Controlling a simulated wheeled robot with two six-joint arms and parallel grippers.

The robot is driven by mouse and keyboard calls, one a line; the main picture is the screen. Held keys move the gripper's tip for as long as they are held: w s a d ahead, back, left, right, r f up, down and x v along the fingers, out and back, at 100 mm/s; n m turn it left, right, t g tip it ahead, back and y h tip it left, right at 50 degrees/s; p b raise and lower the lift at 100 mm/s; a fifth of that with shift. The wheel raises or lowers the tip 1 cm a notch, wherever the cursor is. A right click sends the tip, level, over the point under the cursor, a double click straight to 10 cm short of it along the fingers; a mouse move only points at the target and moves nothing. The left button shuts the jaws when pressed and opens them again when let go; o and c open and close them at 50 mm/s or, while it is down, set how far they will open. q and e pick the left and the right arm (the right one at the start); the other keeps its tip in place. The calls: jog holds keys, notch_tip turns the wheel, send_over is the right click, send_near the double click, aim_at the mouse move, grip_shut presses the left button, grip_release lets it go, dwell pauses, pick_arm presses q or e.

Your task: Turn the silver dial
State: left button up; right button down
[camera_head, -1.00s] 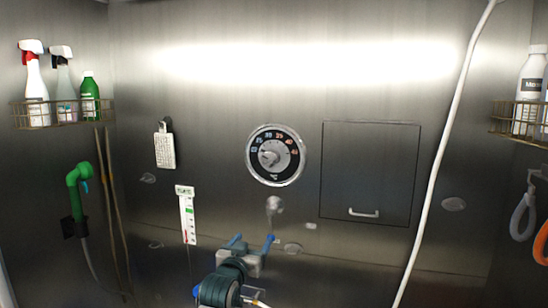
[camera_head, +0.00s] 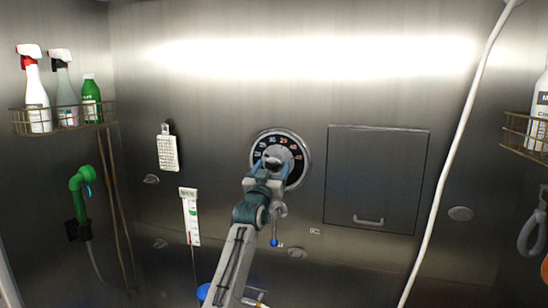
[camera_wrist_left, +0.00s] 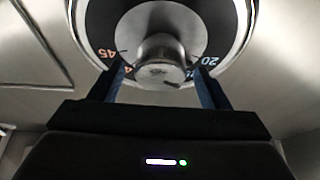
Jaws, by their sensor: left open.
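The silver dial (camera_wrist_left: 160,58) is a round metal knob at the centre of a black numbered face (camera_head: 296,158) with a silver rim, mounted on the steel back wall. In the head view my left gripper (camera_head: 268,168) is in front of the dial and hides most of the knob. In the left wrist view the gripper (camera_wrist_left: 160,88) is open, its two dark fingers on either side of the knob's near end. I cannot tell whether the fingers touch it. My right gripper is not in view.
A square panel with a handle (camera_head: 376,178) is right of the dial. A white hose (camera_head: 452,150) hangs further right. A thermometer strip (camera_head: 191,216) and a white tag (camera_head: 167,152) are left. Wire baskets with bottles (camera_head: 62,121) hang at both sides.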

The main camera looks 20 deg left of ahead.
pick_arm(q)
jog(key=shift+p+x, duration=0.3)
jog(key=shift+x, duration=0.65)
